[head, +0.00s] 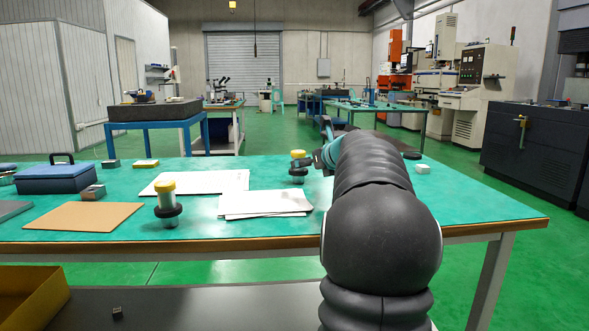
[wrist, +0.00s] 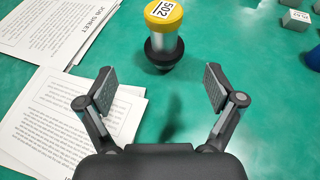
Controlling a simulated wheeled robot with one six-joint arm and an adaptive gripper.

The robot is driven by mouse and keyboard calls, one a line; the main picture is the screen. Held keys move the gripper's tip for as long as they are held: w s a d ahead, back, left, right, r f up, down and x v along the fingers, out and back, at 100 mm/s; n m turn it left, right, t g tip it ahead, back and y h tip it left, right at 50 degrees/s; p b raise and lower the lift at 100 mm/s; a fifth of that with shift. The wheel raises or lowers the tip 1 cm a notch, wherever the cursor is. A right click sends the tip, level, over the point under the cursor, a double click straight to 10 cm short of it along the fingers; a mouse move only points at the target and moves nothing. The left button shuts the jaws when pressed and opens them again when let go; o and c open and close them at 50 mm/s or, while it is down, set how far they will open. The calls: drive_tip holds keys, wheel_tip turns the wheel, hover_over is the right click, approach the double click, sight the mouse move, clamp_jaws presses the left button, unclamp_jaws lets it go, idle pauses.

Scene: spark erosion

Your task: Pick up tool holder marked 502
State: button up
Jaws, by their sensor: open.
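The tool holder marked 502 (wrist: 164,32) stands upright in the wrist view, with a yellow cap, a silver body and a black collar. My gripper (wrist: 159,88) is open and empty, its two fingers spread wide. The holder is ahead of the fingertips, roughly centred between them, and not touched. In the head view, a yellow-capped holder (head: 298,154) stands right beside my gripper (head: 311,162), and seems to be the same one. My arm hides part of the gripper there. A second yellow-capped tool holder (head: 167,207) stands at the table's front; its marking is not readable.
Paper sheets (head: 263,204) and (wrist: 65,125) lie on the green table near the holder. A brown board (head: 84,216), a blue case (head: 56,178) and small blocks are at the left. A grey block (wrist: 296,19) lies at right in the wrist view.

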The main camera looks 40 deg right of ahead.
drive_tip(key=x, duration=0.4)
drive_tip(key=shift+w, duration=0.1)
drive_tip(key=shift+d+x, duration=0.15)
drive_tip(key=shift+x, duration=1.2)
drive_tip(key=shift+d+x, duration=0.15)
drive_tip(key=shift+x, duration=1.15)
drive_tip(key=shift+f, duration=0.15)
drive_tip(key=c, duration=1.6)
